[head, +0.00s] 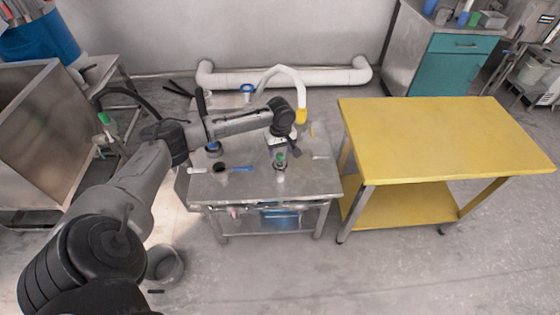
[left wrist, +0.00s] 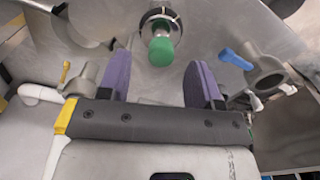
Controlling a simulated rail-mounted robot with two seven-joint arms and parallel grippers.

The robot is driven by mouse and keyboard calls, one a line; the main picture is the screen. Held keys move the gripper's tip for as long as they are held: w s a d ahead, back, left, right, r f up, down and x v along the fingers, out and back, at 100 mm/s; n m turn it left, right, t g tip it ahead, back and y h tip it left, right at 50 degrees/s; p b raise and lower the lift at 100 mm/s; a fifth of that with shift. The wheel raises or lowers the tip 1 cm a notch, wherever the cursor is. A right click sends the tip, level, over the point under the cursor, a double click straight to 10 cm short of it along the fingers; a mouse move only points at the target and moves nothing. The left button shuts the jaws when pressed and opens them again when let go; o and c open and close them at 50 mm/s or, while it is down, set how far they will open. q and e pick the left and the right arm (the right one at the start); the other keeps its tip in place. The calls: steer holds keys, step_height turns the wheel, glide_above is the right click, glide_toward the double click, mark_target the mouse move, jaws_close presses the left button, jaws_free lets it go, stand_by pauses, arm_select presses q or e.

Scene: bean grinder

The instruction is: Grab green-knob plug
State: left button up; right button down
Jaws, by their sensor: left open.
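The green-knob plug (head: 281,157) stands upright on the metal table (head: 315,183), near its middle. In the left wrist view its round green knob (left wrist: 161,52) faces the camera, with a metal collar behind it. My left gripper (left wrist: 160,62) is open, and its two purple fingers appear on either side of the knob, with visible gaps. In the head view the left gripper (head: 283,148) is just above and behind the plug. How far the fingertips are from the knob in depth is hard to tell. My right gripper is not in view.
A blue-handled valve (left wrist: 238,60) shows right of the fingers; a blue-handled piece (head: 241,169) lies on the table's left part. A white curved pipe (head: 285,70) with a yellow end rises behind. A yellow table (head: 440,140) with a clear top stands to the right.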

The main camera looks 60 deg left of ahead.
mark_target(280, 154)
arm_select(q)
step_height(280, 154, down, 5)
steer(key=b, duration=0.2)
steer(key=shift+s+f+b, duration=0.1)
steer(key=shift+b, duration=0.25)
steer(key=c, duration=0.6)
steer(key=shift+c, duration=0.2)
